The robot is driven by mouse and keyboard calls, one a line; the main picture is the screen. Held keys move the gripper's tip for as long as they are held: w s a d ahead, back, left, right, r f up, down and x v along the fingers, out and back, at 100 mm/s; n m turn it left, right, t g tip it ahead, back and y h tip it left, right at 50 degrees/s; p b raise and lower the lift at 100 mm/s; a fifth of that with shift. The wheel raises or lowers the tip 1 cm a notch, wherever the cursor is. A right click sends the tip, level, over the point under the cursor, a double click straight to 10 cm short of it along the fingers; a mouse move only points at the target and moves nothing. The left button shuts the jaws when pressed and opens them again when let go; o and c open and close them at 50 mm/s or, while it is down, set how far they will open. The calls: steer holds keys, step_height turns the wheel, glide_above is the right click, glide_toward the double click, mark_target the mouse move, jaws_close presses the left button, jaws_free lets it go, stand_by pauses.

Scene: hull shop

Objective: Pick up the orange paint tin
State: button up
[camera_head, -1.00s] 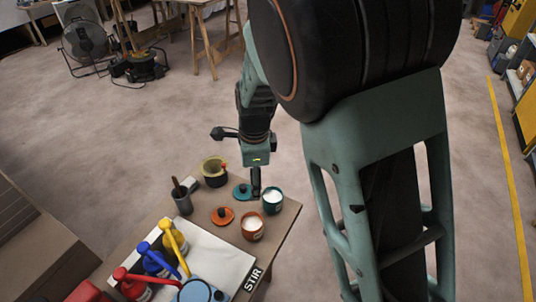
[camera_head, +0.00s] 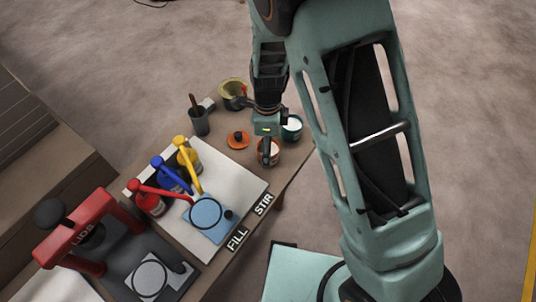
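The orange paint tin (camera_head: 277,157) stands at the right end of the work table, partly covered by my gripper. My gripper (camera_head: 264,158) points down from above, with a dark finger in front of the tin. It is at or just over the tin; I cannot tell whether it touches it or how far the fingers are apart. The orange lid (camera_head: 238,140) lies flat on the table left of the tin. A teal tin (camera_head: 292,129) with white content stands close behind the orange tin, to the right.
An olive pot (camera_head: 232,93) and a grey cup (camera_head: 199,123) with a handle in it stand behind. Red (camera_head: 150,202), blue (camera_head: 170,180) and yellow (camera_head: 187,158) pump bottles stand on a white board (camera_head: 245,182). A blue square scale (camera_head: 207,219) and a red press (camera_head: 78,235) are nearer.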

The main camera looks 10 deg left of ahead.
steer(key=shift+f, duration=0.9)
steer(key=c, duration=1.5)
steer(key=shift+r, duration=0.15)
